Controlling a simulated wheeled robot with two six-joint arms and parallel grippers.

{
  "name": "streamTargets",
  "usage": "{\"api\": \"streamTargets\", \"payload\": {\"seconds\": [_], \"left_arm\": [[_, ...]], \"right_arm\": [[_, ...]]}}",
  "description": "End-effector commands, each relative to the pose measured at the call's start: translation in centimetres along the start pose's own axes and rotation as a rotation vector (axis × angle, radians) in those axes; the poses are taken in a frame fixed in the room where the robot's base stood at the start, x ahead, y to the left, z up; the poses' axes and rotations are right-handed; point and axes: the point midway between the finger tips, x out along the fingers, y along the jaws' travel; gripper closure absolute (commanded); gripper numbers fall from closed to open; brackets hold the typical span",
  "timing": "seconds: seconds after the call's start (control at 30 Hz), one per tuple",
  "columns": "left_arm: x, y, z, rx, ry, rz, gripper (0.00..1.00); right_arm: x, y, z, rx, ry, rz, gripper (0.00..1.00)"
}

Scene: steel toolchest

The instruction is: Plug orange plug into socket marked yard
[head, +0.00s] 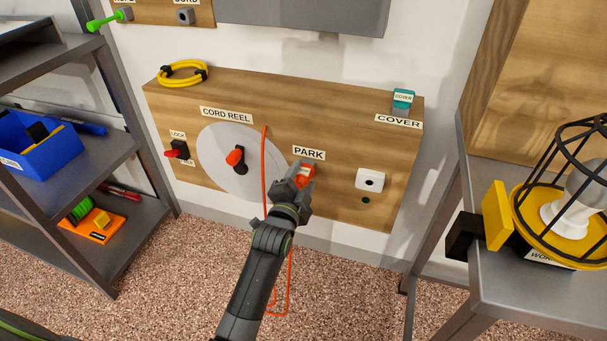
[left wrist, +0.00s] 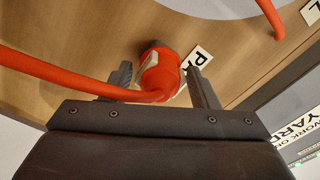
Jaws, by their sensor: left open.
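The orange plug (head: 305,174) sits at the wooden panel (head: 330,130) just under the PARK label (head: 308,153). It also shows in the left wrist view (left wrist: 160,74), with its orange cord (left wrist: 70,80) leading away left. My left gripper (head: 294,181) is open, with one finger on either side of the plug; whether they touch it I cannot tell. A white socket (head: 370,181) is on the panel to the right of the plug. A sign reading YARD (left wrist: 291,134) shows at the right of the left wrist view. My right gripper is not in view.
The cord reel disc (head: 215,150) has a red-knobbed crank, with a red lock lever (head: 175,152) to its left. A yellow cable coil (head: 183,73) and a teal cover (head: 403,98) are on the panel's top. A shelf stands left, a bench with a caged lamp (head: 565,210) right.

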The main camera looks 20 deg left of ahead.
Motion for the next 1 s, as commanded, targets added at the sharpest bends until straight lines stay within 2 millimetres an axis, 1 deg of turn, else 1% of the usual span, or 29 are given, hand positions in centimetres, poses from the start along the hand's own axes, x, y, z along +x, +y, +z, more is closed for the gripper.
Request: {"api": "streamTargets", "payload": {"seconds": [0.07,0.17,0.43,0.47,1.0], "left_arm": [[-0.01,0.00,0.01,0.000,0.000,0.000,0.45],[-0.02,0.00,0.01,0.000,0.000,0.000,0.57],[-0.04,0.02,0.01,0.000,0.000,0.000,0.93],[-0.04,0.00,0.00,0.000,0.000,0.000,0.94],[-0.49,-0.04,-0.03,0.001,0.000,0.000,0.94]], "right_arm": [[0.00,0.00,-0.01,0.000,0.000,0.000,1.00],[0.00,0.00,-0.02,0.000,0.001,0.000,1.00],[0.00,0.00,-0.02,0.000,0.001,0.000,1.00],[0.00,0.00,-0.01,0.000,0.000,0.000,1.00],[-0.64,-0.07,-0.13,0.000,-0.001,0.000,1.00]]}}
